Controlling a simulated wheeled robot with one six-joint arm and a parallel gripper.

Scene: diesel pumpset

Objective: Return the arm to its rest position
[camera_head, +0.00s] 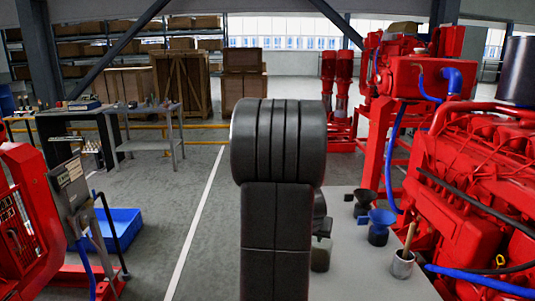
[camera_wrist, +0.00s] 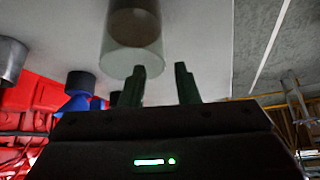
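My arm (camera_head: 278,180) stands upright in the middle of the head view and hides most of what is behind it. My gripper (camera_wrist: 163,78) shows in the wrist view with its two dark green fingers apart and nothing between them. A clear jar with brown contents (camera_wrist: 132,38) stands just beyond the left fingertip; I cannot tell whether they touch. In the head view, a jar (camera_head: 320,259) shows beside my arm on the grey table (camera_head: 355,278), partly hidden.
On the table are a blue funnel-like vessel (camera_head: 379,228), a dark one (camera_head: 364,203) and a metal cup with a brush (camera_head: 402,264). The red engine (camera_head: 470,170) stands close on the right. A blue bin (camera_head: 122,228) lies on the left floor. The aisle left of my arm is clear.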

